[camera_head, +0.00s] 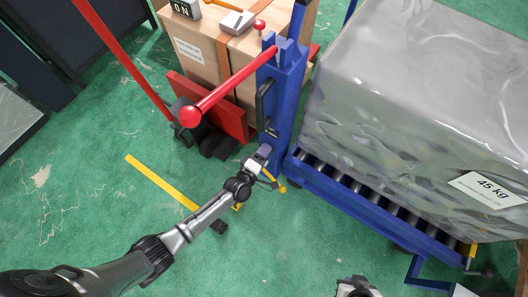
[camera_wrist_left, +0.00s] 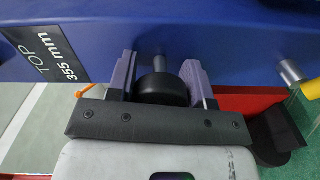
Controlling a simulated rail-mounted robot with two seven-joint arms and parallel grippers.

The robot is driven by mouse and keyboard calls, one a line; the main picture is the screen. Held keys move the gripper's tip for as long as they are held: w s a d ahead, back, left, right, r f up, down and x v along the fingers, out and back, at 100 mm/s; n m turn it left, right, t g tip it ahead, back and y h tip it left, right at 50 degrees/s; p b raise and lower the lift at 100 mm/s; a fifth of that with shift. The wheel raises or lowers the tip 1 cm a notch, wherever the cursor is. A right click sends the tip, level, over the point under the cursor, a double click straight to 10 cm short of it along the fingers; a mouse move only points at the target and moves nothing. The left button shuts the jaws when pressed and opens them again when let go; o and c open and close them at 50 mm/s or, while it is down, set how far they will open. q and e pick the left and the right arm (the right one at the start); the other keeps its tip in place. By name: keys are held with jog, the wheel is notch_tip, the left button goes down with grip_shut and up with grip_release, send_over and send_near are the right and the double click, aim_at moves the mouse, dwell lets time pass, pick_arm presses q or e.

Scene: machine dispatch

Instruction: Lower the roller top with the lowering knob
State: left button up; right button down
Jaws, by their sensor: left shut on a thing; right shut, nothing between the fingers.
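The black lowering knob (camera_wrist_left: 163,90) sits on a short shaft at the blue post (camera_wrist_left: 235,30), which also shows in the head view (camera_head: 285,95). My left gripper (camera_head: 264,153) is at the post's lower part, its fingers shut on either side of the knob in the left wrist view (camera_wrist_left: 160,76). The knob is hidden in the head view. The blue roller top (camera_head: 355,207) carries a grey wrapped block (camera_head: 410,90) labelled 45 kg. A label (camera_wrist_left: 45,55) on the blue post reads TOP 355 mm. My right gripper (camera_head: 357,288) shows only partly at the bottom edge.
A red lever (camera_head: 235,83) with a ball end reaches left from the post. A wooden crate (camera_head: 215,60) stands behind, on a red base. A yellow line (camera_head: 160,182) marks the green floor. Open floor lies left and in front.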

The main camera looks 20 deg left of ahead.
pick_arm(q)
jog(key=shift+n, duration=0.8)
jog(key=o, duration=0.9)
jog(key=shift+s, duration=0.1)
jog(key=shift+s, duration=0.3)
jog(key=p+v, duration=0.4)
jog(key=v, duration=0.9)
